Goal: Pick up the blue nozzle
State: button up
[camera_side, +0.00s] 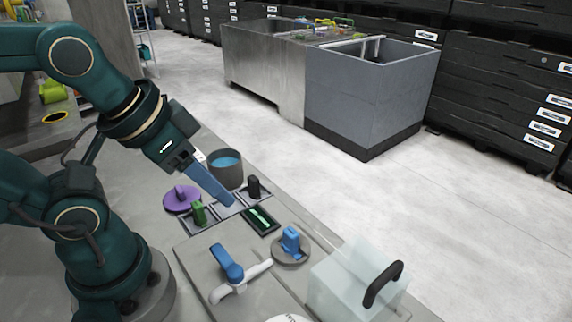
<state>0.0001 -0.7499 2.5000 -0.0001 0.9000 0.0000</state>
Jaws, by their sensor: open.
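My gripper (222,197) reaches down to the right, its long blue-grey finger ending over the middle of a small compartmented tray (232,209). From this side the fingers overlap, so the gap between them does not show. A green piece (198,212) stands in the tray left of the fingertip, and a black piece (253,187) stands to its right. The middle of the tray is partly hidden by the finger, and I cannot make out a blue nozzle there. A blue upright piece (290,241) stands on a round grey base right of the tray, apart from my gripper.
A grey pot with blue contents (226,170) stands behind the finger. A purple disc (182,198) lies to the left. A dark panel (261,220), a blue-handled white valve (230,270) and a clear box with a black handle (350,285) are nearer the front.

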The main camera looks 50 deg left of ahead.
jog(key=shift+o, duration=0.3)
jog(key=shift+o, duration=0.5)
